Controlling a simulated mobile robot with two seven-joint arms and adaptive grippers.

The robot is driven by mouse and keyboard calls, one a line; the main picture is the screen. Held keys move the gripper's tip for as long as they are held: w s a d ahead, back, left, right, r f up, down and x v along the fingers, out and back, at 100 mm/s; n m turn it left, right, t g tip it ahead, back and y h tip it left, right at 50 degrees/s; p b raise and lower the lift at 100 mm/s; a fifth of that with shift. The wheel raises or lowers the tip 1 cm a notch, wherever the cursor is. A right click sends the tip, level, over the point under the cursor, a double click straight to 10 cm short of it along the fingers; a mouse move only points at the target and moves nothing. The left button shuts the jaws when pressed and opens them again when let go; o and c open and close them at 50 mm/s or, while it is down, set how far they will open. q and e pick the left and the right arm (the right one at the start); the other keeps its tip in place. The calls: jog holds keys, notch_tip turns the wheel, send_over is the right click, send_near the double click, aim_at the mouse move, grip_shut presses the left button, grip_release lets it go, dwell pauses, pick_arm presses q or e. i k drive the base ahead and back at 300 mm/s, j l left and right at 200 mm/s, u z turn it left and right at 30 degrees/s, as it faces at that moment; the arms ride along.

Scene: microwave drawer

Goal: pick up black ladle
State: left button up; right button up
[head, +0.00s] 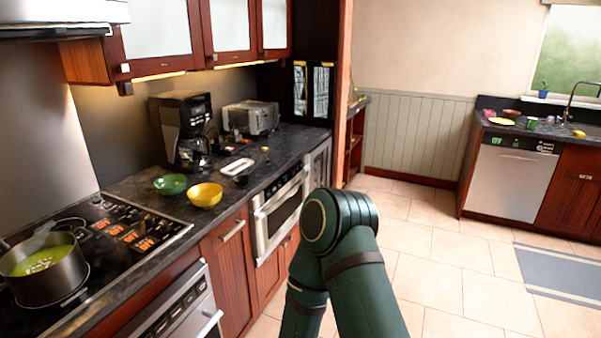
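A small black item (241,179), which may be the black ladle, lies on the dark counter (290,146) just right of the yellow bowl (205,195). It is too small to make out its shape for certain. One of my dark green arms rises from the bottom centre, with its bent joint in front of the lower cabinets and floor. Neither of my grippers shows in the head view.
A pot of green soup (43,270) stands on the black cooktop (125,215) at left. A green bowl (170,184), coffee maker (182,128) and toaster (251,116) stand on the counter. Upper cabinets overhang it.

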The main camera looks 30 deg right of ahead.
aim_at(240, 180)
jog(key=z, duration=0.75)
jog(key=i+l, duration=0.5)
jog(key=i, duration=0.2)
jog(key=i+l+u, duration=0.1)
jog(key=i+l, duration=0.35)
jog(key=i, duration=0.2)
jog(key=i+l, duration=0.55)
jog(key=i+j+u, duration=0.05)
jog(key=i, duration=0.05)
